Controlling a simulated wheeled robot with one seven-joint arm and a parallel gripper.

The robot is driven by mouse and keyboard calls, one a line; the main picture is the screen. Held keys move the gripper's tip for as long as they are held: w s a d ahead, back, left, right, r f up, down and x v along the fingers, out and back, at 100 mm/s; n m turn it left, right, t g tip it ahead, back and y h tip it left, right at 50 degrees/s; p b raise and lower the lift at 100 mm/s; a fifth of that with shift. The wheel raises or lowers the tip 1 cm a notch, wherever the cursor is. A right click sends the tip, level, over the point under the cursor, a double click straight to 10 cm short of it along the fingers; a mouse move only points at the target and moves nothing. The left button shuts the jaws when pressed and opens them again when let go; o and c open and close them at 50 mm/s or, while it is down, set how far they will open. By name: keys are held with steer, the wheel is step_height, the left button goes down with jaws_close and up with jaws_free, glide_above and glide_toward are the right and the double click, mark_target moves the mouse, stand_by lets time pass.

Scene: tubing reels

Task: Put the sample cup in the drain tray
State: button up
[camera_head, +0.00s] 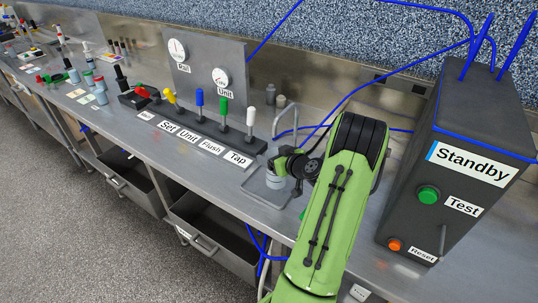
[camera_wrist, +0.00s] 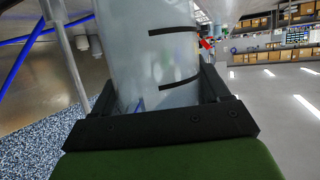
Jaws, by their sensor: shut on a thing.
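The sample cup, a pale translucent cylinder with dark marks, fills the middle of the wrist view (camera_wrist: 160,62). My gripper (camera_wrist: 160,92) is shut on it, with one black finger on each side. In the head view my gripper (camera_head: 290,163) is at the tap end of the bench, and the cup (camera_head: 275,181) shows just below it. The drain tray (camera_head: 252,194) is a shallow metal tray under the tap. The cup appears over the tray; whether its base touches the tray cannot be told.
A row of coloured levers (camera_head: 223,116) labelled Set, Unit, Flush and Tap stands left of the tray. A metal tap (camera_head: 284,117) rises behind it. A dark Standby box (camera_head: 455,140) stands at right. Blue tubing (camera_head: 385,80) crosses behind my arm.

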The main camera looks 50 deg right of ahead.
steer(key=shift+w+d+f, duration=0.1)
steer(key=shift+w+d, duration=0.1)
steer(key=shift+w, duration=0.4)
steer(key=shift+w+d+f, duration=0.1)
steer(key=shift+w+d, duration=0.1)
steer(key=shift+w, duration=0.4)
step_height(320, 180, down, 3)
steer(key=shift+f+p, duration=0.1)
steer(key=shift+p, duration=0.2)
steer(key=shift+f+b, duration=0.15)
steer(key=shift+b, duration=0.15)
steer(key=o, duration=1.4)
